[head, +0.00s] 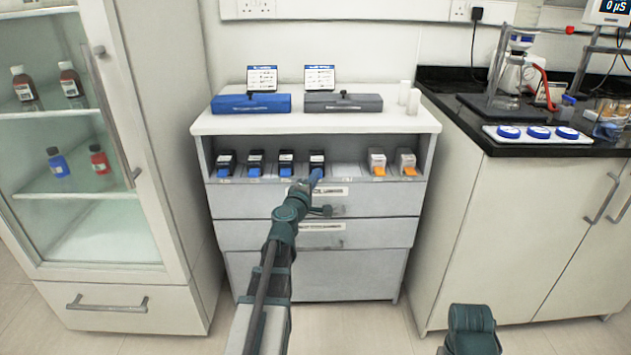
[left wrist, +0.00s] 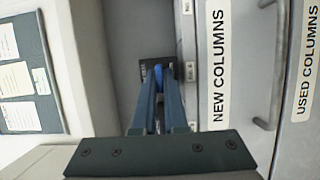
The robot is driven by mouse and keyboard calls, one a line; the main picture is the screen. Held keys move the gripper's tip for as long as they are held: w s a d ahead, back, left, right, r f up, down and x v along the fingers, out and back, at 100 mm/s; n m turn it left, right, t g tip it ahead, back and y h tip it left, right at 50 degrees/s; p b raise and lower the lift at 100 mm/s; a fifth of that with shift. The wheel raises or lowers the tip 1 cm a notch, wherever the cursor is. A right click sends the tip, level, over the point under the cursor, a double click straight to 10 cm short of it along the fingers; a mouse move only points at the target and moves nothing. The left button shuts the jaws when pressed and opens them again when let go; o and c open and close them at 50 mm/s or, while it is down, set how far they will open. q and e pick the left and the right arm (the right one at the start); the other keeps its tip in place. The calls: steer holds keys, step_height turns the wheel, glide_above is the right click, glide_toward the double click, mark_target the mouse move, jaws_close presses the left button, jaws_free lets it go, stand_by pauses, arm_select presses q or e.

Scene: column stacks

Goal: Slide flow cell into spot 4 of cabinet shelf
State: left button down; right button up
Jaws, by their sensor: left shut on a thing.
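The flow cell (head: 317,158), a dark block with a pale top label and a blue front, sits in the open cabinet shelf (head: 346,170), fourth from the left. My left gripper (head: 315,179) reaches in from the front and is shut on its blue front end. In the left wrist view my left gripper's fingers (left wrist: 157,90) close on the blue end of the flow cell (left wrist: 158,74), with dark casing around it. The fingers hide part of its front. Only part of my right arm shows at the bottom right of the head view; its gripper is out of view.
Three similar dark cells (head: 256,162) stand to the left. To the right are a bare spot and two white cells with orange fronts (head: 377,162). Drawers lie below. A blue case (head: 250,104) and a grey case (head: 343,103) lie on top.

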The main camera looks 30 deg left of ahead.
arm_select(q)
steer(key=shift+w+a, duration=0.5)
steer(key=shift+w, duration=0.3)
steer(key=shift+f+b, duration=0.45)
arm_select(e)
steer(key=shift+w+a+f, duration=0.15)
steer(key=shift+f, duration=0.25)
arm_select(q)
steer(key=c, duration=0.9)
jaws_free()
steer(key=shift+s, duration=0.1)
